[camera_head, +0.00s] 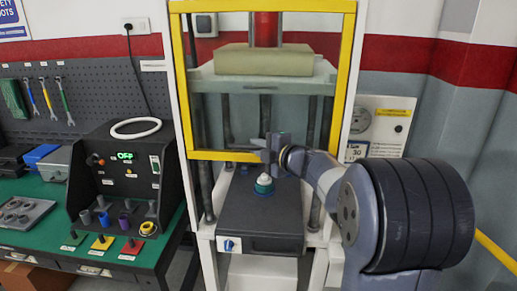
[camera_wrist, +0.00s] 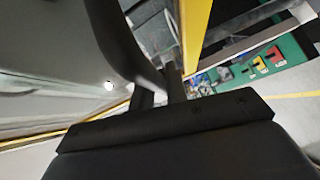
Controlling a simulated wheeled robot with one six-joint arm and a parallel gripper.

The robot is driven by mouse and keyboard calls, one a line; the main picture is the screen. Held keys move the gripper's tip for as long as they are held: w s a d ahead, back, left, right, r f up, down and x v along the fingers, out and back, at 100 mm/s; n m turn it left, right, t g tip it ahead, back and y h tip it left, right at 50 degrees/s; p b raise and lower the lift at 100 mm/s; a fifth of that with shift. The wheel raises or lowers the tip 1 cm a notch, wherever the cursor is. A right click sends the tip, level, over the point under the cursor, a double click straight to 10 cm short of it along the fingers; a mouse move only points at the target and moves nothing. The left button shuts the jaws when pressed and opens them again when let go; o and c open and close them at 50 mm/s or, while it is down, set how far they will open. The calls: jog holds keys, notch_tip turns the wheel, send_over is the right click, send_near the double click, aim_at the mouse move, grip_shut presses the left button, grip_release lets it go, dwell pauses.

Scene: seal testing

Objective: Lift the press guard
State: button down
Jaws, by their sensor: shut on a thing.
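The press guard (camera_head: 184,95) is a yellow frame with a clear pane on the front of the white press. Its bottom bar hangs above the dark base box (camera_head: 262,215), leaving a gap. My gripper (camera_head: 266,149) is at the middle of that bottom bar, shut on the guard. The exact contact is hidden by my fingers. In the wrist view, my dark fingers (camera_wrist: 160,92) are close together and the yellow guard frame (camera_wrist: 195,35) runs beside them. A white and green part (camera_head: 264,184) stands upright on the base box below my gripper.
A black control box (camera_head: 125,175) with a lit green "OFF" display stands on the green bench (camera_head: 55,212) at left. A white ring (camera_head: 136,128) lies on top of it. Tools hang on the grey pegboard (camera_head: 85,95). A white wall panel (camera_head: 380,125) is at right.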

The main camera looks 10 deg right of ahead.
jog(key=shift+r, duration=0.35)
jog(key=c, duration=1.4)
grip_release()
jog(key=shift+s+d, duration=0.1)
jog(key=b+v, duration=0.2)
jog(key=v, duration=0.8)
jog(key=shift+s, duration=0.3)
jog(key=shift+w, duration=0.1)
